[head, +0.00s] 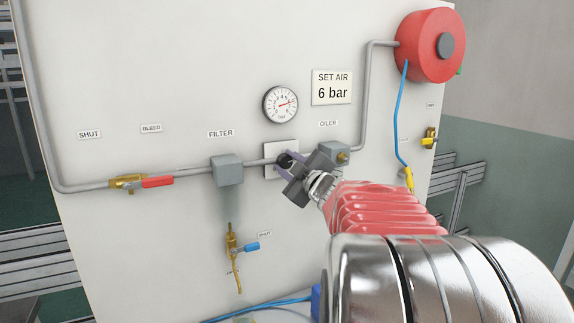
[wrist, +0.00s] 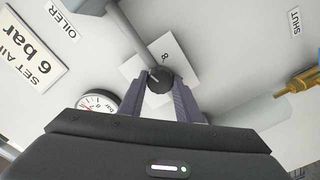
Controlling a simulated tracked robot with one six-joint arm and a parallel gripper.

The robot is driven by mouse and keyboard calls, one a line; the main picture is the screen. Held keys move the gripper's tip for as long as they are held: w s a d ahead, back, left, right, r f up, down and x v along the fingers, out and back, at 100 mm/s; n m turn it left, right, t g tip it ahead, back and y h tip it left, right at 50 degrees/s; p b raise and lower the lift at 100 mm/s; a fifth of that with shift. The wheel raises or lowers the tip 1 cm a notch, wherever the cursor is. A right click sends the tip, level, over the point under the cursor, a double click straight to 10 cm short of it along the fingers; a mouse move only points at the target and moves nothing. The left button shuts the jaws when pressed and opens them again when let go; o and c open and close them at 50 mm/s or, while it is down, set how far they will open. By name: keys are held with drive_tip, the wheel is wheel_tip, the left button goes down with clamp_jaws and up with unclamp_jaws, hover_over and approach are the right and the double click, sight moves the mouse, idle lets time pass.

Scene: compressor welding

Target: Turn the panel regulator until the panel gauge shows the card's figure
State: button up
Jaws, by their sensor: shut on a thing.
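The panel regulator is a dark round knob (head: 284,160) on a white plate (head: 271,172), set in the grey pipe line. The knob also shows in the wrist view (wrist: 158,84). My gripper (head: 287,166) is at the knob with its two fingers on either side, shut on it; the wrist view shows both fingers (wrist: 160,88). The panel gauge (head: 281,104) is above the knob, with a red needle pointing to the right and slightly up; its exact figure is too small to read surely. The card (head: 332,87) reads "SET AIR 6 bar".
The filter (head: 227,170) is left of the knob and the oiler (head: 334,152) close on its right, beside my gripper. A red-handled valve (head: 153,182) is on the left pipe, a blue-handled drain valve (head: 250,247) below. A red hose reel (head: 430,46) hangs upper right.

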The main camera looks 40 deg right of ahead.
drive_tip(key=shift+a+f+n, duration=0.1)
drive_tip(key=shift+a+n, duration=0.05)
drive_tip(key=shift+n, duration=0.65)
drive_tip(key=o, duration=1.1)
drive_tip(key=shift+c, duration=0.2)
drive_tip(key=shift+s, duration=0.55)
drive_tip(key=v, duration=1.2)
drive_tip(key=shift+s+a, duration=0.25)
drive_tip(key=shift+s, duration=0.05)
